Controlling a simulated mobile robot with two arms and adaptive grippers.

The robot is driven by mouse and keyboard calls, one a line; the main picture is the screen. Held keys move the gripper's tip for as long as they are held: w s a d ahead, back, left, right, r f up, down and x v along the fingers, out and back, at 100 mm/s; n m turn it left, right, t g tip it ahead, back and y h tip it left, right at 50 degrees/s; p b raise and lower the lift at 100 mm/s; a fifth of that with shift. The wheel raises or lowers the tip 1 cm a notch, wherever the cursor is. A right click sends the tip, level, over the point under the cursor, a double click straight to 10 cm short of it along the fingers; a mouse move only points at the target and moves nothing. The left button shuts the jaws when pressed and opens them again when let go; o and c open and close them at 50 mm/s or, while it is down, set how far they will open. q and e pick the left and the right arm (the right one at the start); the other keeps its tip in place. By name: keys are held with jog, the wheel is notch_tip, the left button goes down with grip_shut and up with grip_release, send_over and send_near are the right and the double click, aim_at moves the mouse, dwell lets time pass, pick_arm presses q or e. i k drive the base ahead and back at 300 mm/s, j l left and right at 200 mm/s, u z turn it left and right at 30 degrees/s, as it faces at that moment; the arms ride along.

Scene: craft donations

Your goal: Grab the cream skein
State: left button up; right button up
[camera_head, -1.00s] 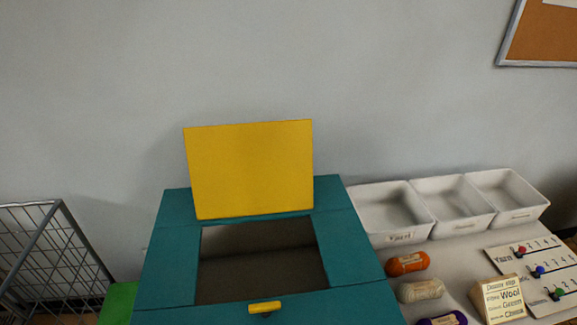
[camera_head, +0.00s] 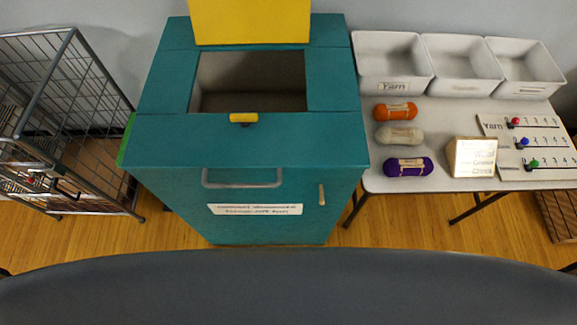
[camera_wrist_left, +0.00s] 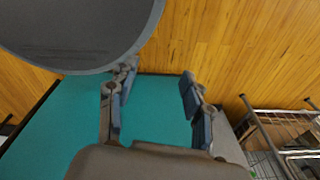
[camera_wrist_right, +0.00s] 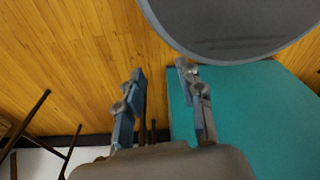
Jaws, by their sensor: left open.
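The cream skein (camera_head: 399,136) lies on the white table in the head view, between an orange skein (camera_head: 394,111) behind it and a purple skein (camera_head: 409,168) in front. It has a pale paper band. My left gripper (camera_wrist_left: 158,73) shows only in its wrist view, open and empty, with teal surface and wood floor behind it. My right gripper (camera_wrist_right: 160,70) shows only in its wrist view, its fingers apart with nothing between them. Neither gripper shows in the head view, and neither wrist view shows the skein.
A teal donation box (camera_head: 270,158) with a raised yellow lid (camera_head: 250,20) stands left of the table (camera_head: 440,117). White bins (camera_head: 391,63) line the table's back. A sign block (camera_head: 472,157) and a slider board (camera_head: 530,150) stand right of the skeins. A wire cart (camera_head: 65,95) is far left.

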aim_at(384, 135)
jog(key=z, duration=1.05)
